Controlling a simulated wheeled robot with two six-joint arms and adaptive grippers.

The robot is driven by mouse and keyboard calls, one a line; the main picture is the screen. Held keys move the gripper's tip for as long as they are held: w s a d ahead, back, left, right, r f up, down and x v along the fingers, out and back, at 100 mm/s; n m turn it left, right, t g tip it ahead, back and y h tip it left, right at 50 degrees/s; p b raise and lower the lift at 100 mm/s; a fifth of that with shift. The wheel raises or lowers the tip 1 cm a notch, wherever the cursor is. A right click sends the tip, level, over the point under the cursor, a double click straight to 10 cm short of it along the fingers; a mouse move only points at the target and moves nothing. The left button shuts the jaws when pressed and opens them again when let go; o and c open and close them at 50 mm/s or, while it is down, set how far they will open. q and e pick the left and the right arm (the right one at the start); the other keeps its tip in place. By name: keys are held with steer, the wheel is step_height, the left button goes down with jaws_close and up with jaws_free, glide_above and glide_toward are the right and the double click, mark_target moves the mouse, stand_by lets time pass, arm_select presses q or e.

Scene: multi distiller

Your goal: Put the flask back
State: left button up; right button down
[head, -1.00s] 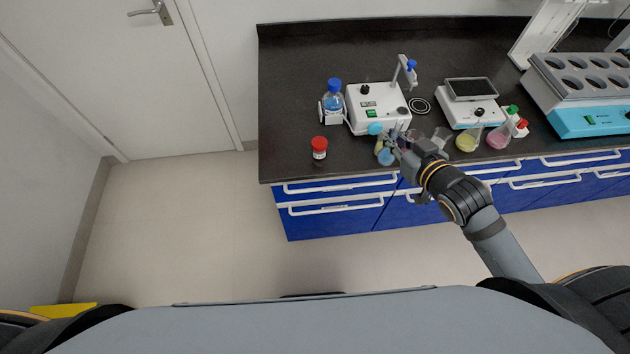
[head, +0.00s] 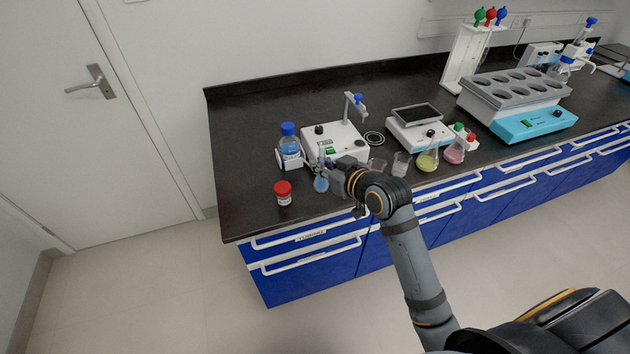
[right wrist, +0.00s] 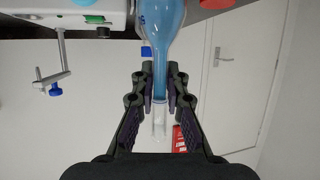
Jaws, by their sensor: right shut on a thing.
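The flask (right wrist: 158,45) with blue liquid shows in the right wrist view, its neck between the fingers of my right gripper (right wrist: 159,95). My right gripper is shut on this neck. The flask's base is cut off at the top of that view. In the head view the flask (head: 321,184) shows as a small blue bulb below my right gripper (head: 326,167), in front of the white stirrer (head: 335,142). I cannot tell if it touches the bench. My left gripper is not in view.
A red-capped jar (head: 283,194) stands left of the flask, and a blue-capped bottle (head: 289,145) behind it. To the right are a clear beaker (head: 400,165), a yellow flask (head: 427,160), a pink flask (head: 455,153) and a balance (head: 418,129). The dark bench's (head: 240,215) left front is bare.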

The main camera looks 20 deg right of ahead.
mark_target(327, 184)
steer(key=shift+w+a+f+p, duration=0.1)
steer(key=shift+w+f, duration=0.5)
steer(key=shift+f, duration=0.65)
steer(key=shift+w+a+f+p, duration=0.1)
steer(key=shift+w+f, duration=0.45)
steer(key=shift+f, duration=0.75)
steer(key=shift+w+a+f+p, duration=0.1)
steer(key=shift+w+f, duration=0.5)
steer(key=shift+f, duration=0.65)
steer(key=shift+f, duration=0.15)
steer(key=c, duration=1.4)
jaws_free()
steer(key=v, duration=1.1)
steer(key=shift+r, duration=0.25)
steer(key=shift+s+r+p, duration=0.2)
steer(key=shift+s+p, duration=0.1)
steer(key=shift+s, duration=0.15)
